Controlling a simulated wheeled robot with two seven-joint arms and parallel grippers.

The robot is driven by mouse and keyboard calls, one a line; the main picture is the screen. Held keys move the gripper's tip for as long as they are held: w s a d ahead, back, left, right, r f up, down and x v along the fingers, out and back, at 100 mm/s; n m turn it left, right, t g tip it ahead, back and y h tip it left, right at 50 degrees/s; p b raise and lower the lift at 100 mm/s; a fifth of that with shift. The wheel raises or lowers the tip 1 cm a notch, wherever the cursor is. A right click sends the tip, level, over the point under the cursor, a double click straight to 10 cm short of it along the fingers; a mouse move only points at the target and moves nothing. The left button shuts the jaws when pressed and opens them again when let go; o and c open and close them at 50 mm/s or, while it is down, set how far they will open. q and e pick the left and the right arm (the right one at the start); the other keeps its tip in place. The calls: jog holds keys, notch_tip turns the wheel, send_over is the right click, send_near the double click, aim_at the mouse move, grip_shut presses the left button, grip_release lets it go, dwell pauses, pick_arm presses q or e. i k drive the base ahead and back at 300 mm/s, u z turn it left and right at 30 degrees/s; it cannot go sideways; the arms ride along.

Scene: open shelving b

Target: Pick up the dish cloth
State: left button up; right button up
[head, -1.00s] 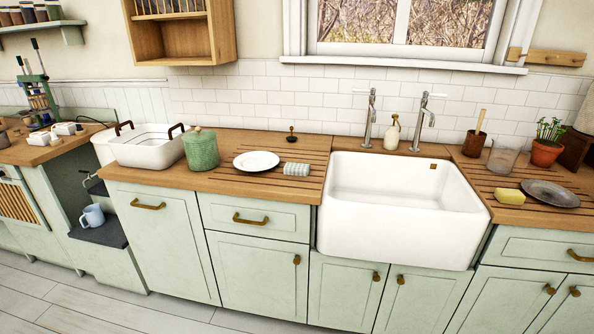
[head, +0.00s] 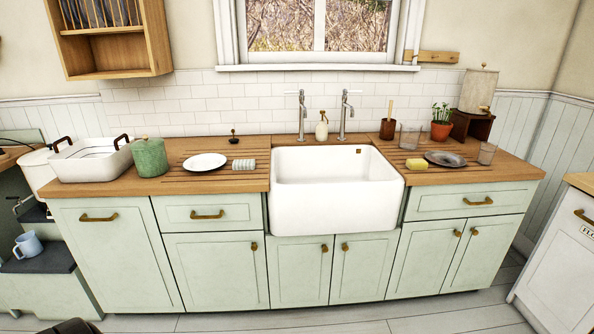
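The dish cloth (head: 243,164) looks like the small folded, pale grey-green checked bundle. It lies on the wooden counter (head: 185,182) left of the white sink, just right of a white plate (head: 205,162). Nothing covers it. Neither of my grippers can be made out in the head view. A small dark shape shows at the bottom left edge, too little of it to tell what it is.
The deep white sink (head: 335,205) is right of the cloth. A green canister (head: 149,157) and a white basin (head: 90,162) stand left of the plate. A yellow sponge (head: 416,164) and a grey plate (head: 445,159) lie right of the sink. Open floor shows in front.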

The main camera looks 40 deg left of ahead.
aim_at(244, 165)
jog(key=z, duration=0.2)
jog(key=i, duration=1.55)
jog(key=u, duration=0.45)
